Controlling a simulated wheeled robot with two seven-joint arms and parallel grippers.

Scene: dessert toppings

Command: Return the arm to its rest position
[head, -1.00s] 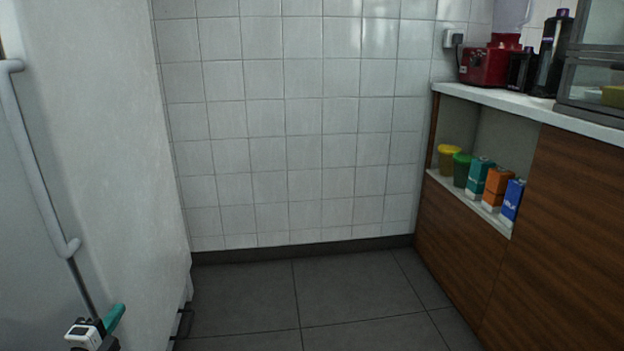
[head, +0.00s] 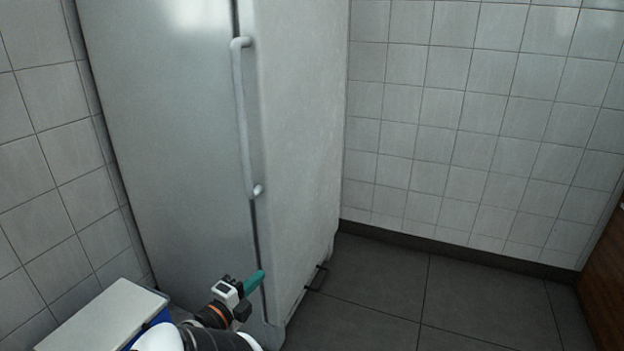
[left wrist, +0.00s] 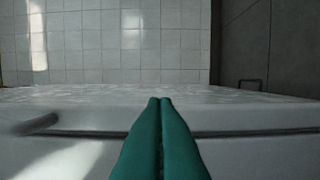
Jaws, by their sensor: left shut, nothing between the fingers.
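My left gripper (head: 256,281) has teal fingers and shows low in the head view, in front of the lower part of the white fridge (head: 180,130). In the left wrist view my left gripper (left wrist: 160,102) has its two fingers pressed together with nothing between them. The fridge door and side fill the lower half of that view behind the fingers. I cannot tell the exact gap between the fingertips and the fridge. My right gripper is in neither view.
The fridge has a long vertical handle (head: 243,120). A white-topped box (head: 100,318) with a blue side stands at the lower left. White tiled walls (head: 470,110) close the space. The grey floor (head: 440,285) is clear, with a brown cabinet (head: 607,270) at the right edge.

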